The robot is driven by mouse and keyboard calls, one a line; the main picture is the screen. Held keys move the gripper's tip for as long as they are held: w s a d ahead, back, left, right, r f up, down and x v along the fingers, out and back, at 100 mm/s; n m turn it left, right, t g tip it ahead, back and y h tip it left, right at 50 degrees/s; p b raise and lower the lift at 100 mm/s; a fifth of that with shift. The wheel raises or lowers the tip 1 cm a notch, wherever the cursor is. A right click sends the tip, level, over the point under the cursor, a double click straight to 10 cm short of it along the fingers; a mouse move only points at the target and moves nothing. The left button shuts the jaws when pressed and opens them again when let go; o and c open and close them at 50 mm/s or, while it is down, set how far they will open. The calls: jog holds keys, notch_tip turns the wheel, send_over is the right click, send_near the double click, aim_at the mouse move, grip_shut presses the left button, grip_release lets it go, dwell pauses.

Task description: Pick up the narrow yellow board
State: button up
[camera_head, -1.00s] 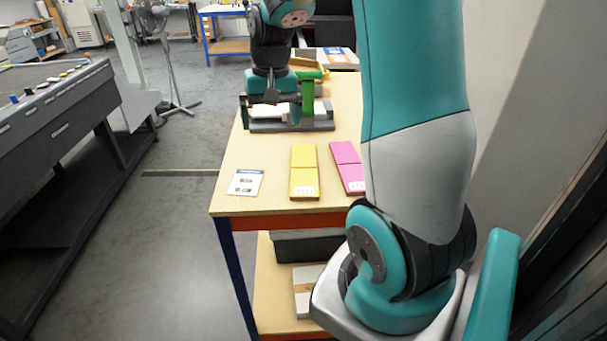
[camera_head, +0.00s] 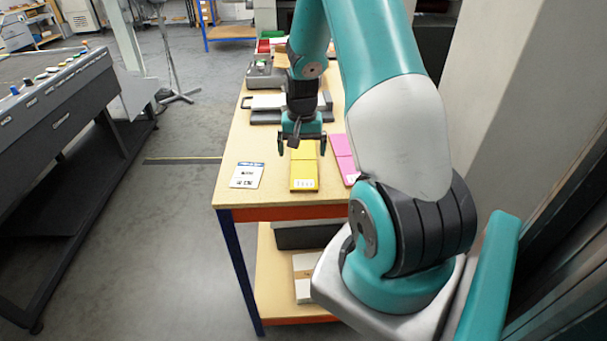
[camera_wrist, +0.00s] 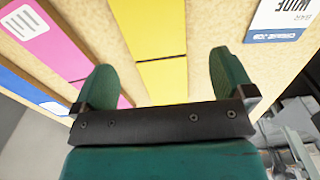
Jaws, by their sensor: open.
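The narrow yellow board (camera_head: 304,172) lies flat on the wooden workbench, with a thin dark line across it and a white label at its near end. It also shows in the wrist view (camera_wrist: 150,35), passing between the two fingers. My gripper (camera_head: 302,148) is open and empty, just above the far part of the board, one finger to each side. In the wrist view my gripper (camera_wrist: 165,85) has its fingers wide apart, with bare wood on both sides of the board. The far end of the board is partly hidden by my gripper.
A pink board (camera_head: 344,158) lies close on the right of the yellow one. A printed card (camera_head: 246,175) lies on the left near the bench edge (camera_head: 230,207). A grey tool (camera_head: 265,72) and a dark flat item stand farther back. Bare wood separates card and yellow board.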

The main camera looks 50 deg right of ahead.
aim_at(304, 165)
jog(key=f, duration=0.2)
jog(key=f+p, duration=0.1)
jog(key=f, duration=0.2)
jog(key=shift+s+d, duration=0.15)
jog(key=shift+s, duration=0.05)
jog(key=shift+r, duration=0.1)
jog(key=c, duration=0.9)
jog(key=shift+c, duration=0.3)
jog(key=shift+r, duration=0.1)
notch_tip(304, 165, up, 20)
jog(key=b, duration=0.2)
jog(key=w+a+f+n, duration=0.2)
jog(key=a+f+n, duration=0.3)
jog(key=a+f, duration=0.3)
jog(key=w+a+f+n, duration=0.2)
jog(key=a+f+n, duration=0.3)
jog(key=a, duration=1.1)
notch_tip(304, 165, down, 4)
jog(key=shift+w+r+n, duration=0.25)
jog(key=shift+w+n, duration=0.05)
jog(key=shift+w, duration=0.05)
